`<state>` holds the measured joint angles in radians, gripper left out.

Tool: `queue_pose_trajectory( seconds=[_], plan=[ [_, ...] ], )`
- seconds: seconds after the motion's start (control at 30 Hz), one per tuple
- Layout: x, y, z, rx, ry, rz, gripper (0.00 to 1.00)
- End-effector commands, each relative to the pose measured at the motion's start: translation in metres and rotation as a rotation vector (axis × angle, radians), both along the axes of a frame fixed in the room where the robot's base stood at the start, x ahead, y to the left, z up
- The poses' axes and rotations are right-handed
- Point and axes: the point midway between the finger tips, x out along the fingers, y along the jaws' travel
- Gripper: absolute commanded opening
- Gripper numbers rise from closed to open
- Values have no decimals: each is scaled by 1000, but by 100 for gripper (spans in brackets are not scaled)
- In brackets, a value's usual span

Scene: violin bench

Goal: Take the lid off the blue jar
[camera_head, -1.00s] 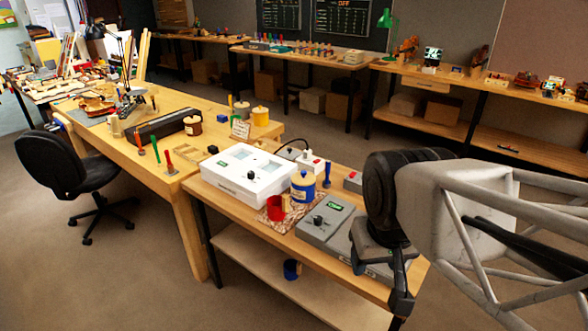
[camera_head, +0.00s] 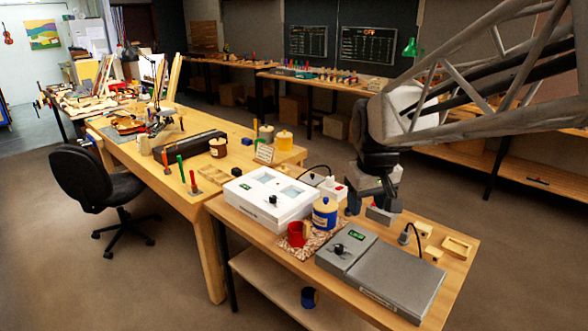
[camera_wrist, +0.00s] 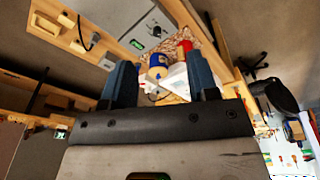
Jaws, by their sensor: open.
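The blue jar (camera_head: 325,217) stands upright near the middle of the front bench, with its tan knobbed lid (camera_head: 325,201) on top. A red mug (camera_head: 297,235) is beside it to the left. My gripper (camera_head: 372,205) is open and empty, pointing down above the bench, right of and a little behind the jar in the head view. In the wrist view the blue jar (camera_wrist: 155,59) and its lid (camera_wrist: 157,73) show between the two blue-grey fingers, some way beyond them and not touched.
A white device (camera_head: 265,200) stands left of the jar and a grey device (camera_head: 385,275) in front right. A small grey box (camera_head: 382,214) is under my gripper. A wooden tray (camera_head: 456,247) and small blocks lie at the bench's right end. A yellow jar (camera_head: 285,141) stands on the far bench.

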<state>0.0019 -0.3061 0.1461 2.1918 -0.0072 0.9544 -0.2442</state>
Motion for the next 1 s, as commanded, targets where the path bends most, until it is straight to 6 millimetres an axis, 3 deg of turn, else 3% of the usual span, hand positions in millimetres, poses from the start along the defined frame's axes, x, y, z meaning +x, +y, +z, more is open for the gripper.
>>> queue_pose_trajectory(
  seconds=[0.5,1.0],
  plan=[
    [136,3,-21,-19,50,163,54],
    [261,6,-73,-31,97,322,54]
  ],
)
